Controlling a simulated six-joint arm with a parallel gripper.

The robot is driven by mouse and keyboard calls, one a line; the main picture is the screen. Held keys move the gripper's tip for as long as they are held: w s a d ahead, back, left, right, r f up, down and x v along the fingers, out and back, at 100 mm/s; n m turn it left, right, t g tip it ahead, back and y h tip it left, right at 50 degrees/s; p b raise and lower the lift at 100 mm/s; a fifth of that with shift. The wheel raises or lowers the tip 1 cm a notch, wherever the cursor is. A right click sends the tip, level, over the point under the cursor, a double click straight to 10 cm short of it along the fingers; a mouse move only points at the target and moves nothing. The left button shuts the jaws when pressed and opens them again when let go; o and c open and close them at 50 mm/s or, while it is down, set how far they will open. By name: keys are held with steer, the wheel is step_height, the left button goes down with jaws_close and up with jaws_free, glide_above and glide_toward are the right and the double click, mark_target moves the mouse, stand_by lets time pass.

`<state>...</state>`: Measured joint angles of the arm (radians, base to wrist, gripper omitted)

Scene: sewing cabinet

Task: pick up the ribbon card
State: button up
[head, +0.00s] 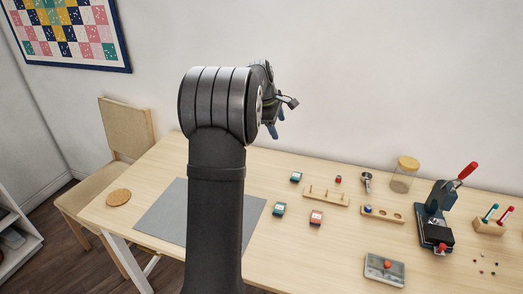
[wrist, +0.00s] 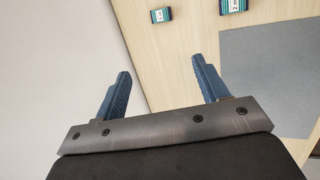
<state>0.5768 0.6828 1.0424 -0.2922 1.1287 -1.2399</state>
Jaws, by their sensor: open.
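Several small ribbon cards lie on the table: a teal one (head: 296,177) towards the back, a green-teal one (head: 279,208) nearer, and a red one (head: 316,217) to its right. I cannot tell which is meant. In the wrist view, one teal card (wrist: 161,15) is at the top, ahead of the gap between the fingers, and another (wrist: 233,5) is cut by the top edge. My gripper (head: 277,122) is raised above the back of the table, near the wall. Its blue fingers stand apart and empty in the wrist view (wrist: 161,68).
A grey mat (head: 162,212) lies at left, partly behind my arm, with a cork coaster (head: 118,197) beyond. A pegged wooden rack (head: 325,197), a wooden holder (head: 383,214), a jar (head: 404,175), a grey box (head: 384,269) and a black press (head: 435,225) stand at right.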

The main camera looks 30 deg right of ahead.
steer(key=m+t+y, duration=0.1)
steer(key=m+y, duration=0.2)
steer(key=m, duration=1.2)
glide_toward(297, 175)
steer(key=f, duration=0.3)
steer(key=shift+w+a, duration=0.25)
steer(key=shift+w, duration=0.1)
steer(key=shift+d+x, duration=0.15)
steer(key=shift+x, duration=1.25)
steer(key=shift+d+x, duration=0.1)
steer(key=shift+x, duration=1.25)
steer(key=c, duration=1.1)
